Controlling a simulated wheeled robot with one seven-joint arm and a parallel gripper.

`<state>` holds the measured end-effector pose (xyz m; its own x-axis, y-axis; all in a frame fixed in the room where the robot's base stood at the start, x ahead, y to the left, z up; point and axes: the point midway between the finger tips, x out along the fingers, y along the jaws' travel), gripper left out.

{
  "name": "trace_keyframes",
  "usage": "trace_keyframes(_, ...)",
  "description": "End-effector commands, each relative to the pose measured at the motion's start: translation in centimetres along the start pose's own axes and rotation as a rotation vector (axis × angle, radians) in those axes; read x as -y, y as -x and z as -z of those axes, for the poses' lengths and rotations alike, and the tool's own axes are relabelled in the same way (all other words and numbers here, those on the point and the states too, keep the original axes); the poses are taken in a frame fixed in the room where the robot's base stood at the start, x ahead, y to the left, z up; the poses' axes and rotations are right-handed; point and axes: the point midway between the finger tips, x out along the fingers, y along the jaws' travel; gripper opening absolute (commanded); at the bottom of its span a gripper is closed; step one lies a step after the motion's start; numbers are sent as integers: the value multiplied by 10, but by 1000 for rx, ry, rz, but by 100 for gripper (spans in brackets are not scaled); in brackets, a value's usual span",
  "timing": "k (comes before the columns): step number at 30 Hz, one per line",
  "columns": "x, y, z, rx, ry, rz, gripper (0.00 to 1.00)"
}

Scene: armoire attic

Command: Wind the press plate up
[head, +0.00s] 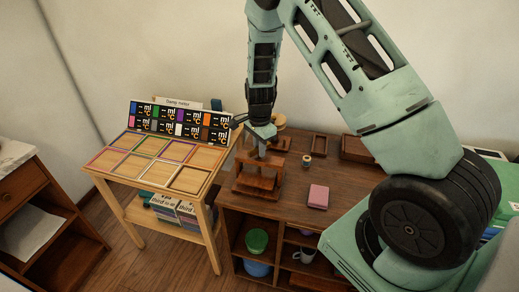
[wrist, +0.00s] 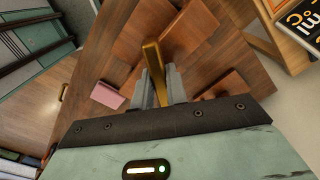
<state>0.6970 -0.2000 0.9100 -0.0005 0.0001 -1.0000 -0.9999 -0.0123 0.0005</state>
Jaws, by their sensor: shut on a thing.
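The small wooden press (head: 258,180) stands on the left part of the brown cabinet top, below my gripper (head: 262,142). In the wrist view its reddish-brown wooden parts (wrist: 185,33) show around and beneath my fingers. My gripper (wrist: 157,85) is shut on a brass-coloured bar (wrist: 152,56), the press's handle, with one grey finger on each side of it. In the head view my gripper hides most of the handle. The height of the press plate cannot be made out clearly in either view.
A pink block (head: 318,196) and a small spool (head: 307,161) lie to the right of the press. Wooden trays (head: 319,146) stand behind. A slanted table with framed panels (head: 148,158) is close on the left.

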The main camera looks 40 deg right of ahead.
Motion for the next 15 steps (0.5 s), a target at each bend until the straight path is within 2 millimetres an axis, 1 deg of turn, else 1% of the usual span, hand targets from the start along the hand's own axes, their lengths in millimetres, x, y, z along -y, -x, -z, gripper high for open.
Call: trace_keyframes(15, 1, 0, 1, -1, 491, 2, 0)
